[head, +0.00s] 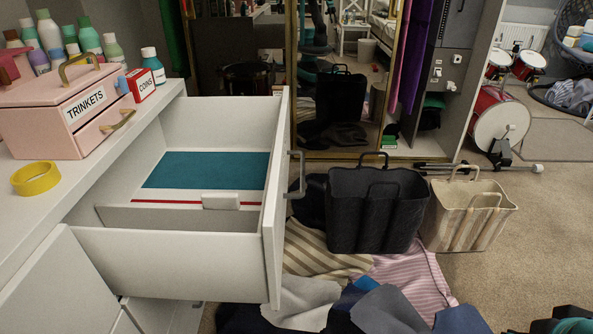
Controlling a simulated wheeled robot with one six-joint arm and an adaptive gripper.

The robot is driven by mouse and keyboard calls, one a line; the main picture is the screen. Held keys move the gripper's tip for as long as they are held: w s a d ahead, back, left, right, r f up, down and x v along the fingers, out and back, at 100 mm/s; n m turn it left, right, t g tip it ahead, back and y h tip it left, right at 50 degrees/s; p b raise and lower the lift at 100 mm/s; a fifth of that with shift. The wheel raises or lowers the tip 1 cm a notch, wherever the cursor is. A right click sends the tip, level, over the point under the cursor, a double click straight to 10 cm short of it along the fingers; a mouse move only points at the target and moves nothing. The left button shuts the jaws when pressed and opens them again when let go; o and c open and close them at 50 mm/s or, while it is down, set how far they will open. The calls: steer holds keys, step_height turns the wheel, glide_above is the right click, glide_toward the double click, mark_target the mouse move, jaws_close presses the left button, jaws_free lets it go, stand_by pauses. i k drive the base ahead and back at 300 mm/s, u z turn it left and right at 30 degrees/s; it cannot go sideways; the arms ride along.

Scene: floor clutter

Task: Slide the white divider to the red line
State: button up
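The white divider (165,216) stands upright across the inside of the open white drawer (165,262). It has a small pale grip tab (221,201) on its top edge, right of centre. The red line (165,202) runs across the drawer floor just beyond the divider's top edge, on the teal mat's side. The tab hides part of the line. The divider hides the floor right behind it, so I cannot tell the exact gap to the line. The teal mat (205,168) lies farther back on the drawer floor. My gripper is not in view.
The counter holds a pink TRINKETS box (45,133), a COINS box (141,86), a yellow ring (36,178) and several bottles. A black basket (350,215) and a cream basket (455,225) stand right of the drawer. Clothes (410,280) cover the floor beside it.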

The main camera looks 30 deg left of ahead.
mark_target(220, 211)
steer(key=u, duration=0.45)
steer(key=k, duration=0.1)
steer(key=z, duration=0.65)
steer(key=i, duration=0.65)
steer(key=u, duration=2.15)
